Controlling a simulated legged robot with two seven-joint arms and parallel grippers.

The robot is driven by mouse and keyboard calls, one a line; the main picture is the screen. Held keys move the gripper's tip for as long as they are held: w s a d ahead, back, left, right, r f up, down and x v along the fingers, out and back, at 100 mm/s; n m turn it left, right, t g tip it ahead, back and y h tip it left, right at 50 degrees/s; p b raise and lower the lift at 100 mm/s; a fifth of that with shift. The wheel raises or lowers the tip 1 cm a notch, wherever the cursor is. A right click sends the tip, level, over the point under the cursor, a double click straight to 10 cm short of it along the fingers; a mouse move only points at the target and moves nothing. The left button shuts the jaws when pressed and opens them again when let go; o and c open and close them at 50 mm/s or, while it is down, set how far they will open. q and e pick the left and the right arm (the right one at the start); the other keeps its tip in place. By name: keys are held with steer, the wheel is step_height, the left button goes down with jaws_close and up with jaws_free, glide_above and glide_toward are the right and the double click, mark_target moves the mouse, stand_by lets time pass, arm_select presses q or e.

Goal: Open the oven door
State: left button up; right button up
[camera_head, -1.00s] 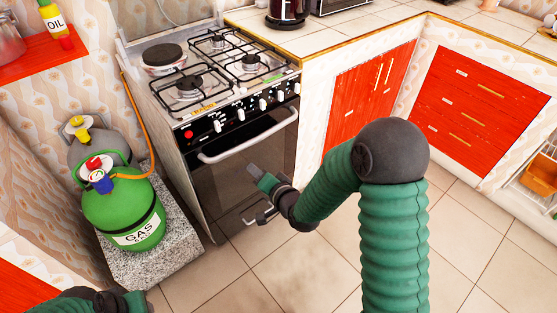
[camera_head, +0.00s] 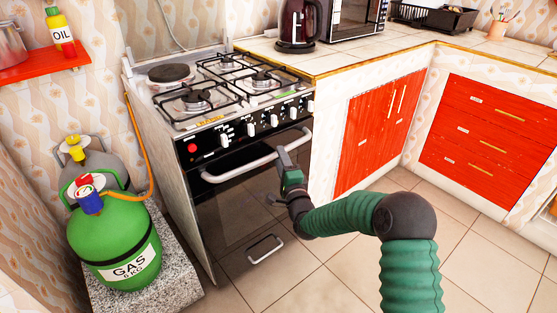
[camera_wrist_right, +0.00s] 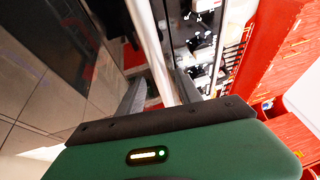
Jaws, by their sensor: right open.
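The oven door (camera_head: 235,210) is a dark glass panel on the front of the stove, and it looks closed. Its pale bar handle (camera_head: 238,169) runs across the top of the door. My right gripper (camera_head: 276,178) is open at the right part of this handle, with one finger close to the bar. In the right wrist view the handle (camera_wrist_right: 151,38) runs between the two spread fingers of my right gripper (camera_wrist_right: 160,92). I cannot tell whether the fingers touch it. My left gripper is out of view.
A lower handle (camera_head: 265,250) sits near the floor under the door. A green gas cylinder (camera_head: 115,235) stands on a stone block left of the stove. Red cabinets (camera_head: 375,135) are to the right. The tiled floor (camera_head: 320,290) before the stove is clear.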

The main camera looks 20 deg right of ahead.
steer(key=shift+w+d+r, duration=0.15)
steer(key=shift+w, duration=1.4)
steer(key=shift+c, duration=0.2)
jaws_close()
steer(key=shift+s+f+b, duration=0.1)
steer(key=shift+f+b, duration=0.15)
steer(key=shift+b, duration=0.05)
